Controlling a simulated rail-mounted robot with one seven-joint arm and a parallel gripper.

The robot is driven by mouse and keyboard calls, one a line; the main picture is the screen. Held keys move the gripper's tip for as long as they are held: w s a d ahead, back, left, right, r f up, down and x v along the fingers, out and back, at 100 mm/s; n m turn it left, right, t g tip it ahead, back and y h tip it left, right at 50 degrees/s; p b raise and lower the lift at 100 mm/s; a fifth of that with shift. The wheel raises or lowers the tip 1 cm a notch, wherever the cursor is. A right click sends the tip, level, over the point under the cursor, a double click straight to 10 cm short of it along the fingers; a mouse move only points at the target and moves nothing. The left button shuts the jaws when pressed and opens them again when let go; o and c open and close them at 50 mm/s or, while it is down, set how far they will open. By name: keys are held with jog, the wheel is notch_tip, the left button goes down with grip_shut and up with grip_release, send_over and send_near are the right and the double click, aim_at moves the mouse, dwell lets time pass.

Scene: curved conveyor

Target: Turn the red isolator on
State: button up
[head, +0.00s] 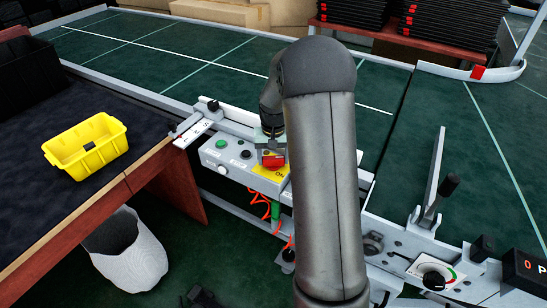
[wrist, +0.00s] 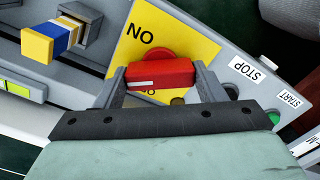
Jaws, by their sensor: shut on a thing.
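The red isolator (wrist: 160,73) is a red rotary handle on a yellow plate (wrist: 190,45) with black lettering. In the wrist view its bar lies nearly crosswise, slightly tilted, with a white mark on its left part. My gripper (wrist: 161,84) has a finger on each side of the bar and is shut on it. In the head view the isolator (head: 273,161) shows as a small red patch on the grey control box (head: 229,160), just under my gripper (head: 270,150). My arm hides the box's right end.
Green start and black stop buttons sit beside the plate. A yellow bin (head: 87,146) stands on the dark table at left. A white waste basket (head: 131,262) stands on the floor. A lever (head: 436,192) and a dial (head: 435,276) are at right.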

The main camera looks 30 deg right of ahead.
aim_at(273, 157)
jog(key=m, duration=0.6)
jog(key=shift+m, duration=0.3)
dwell(0.5)
jog(key=o, duration=1)
notch_tip(273, 157, up, 18)
jog(key=shift+f+p, duration=0.25)
jog(key=shift+p, duration=0.45)
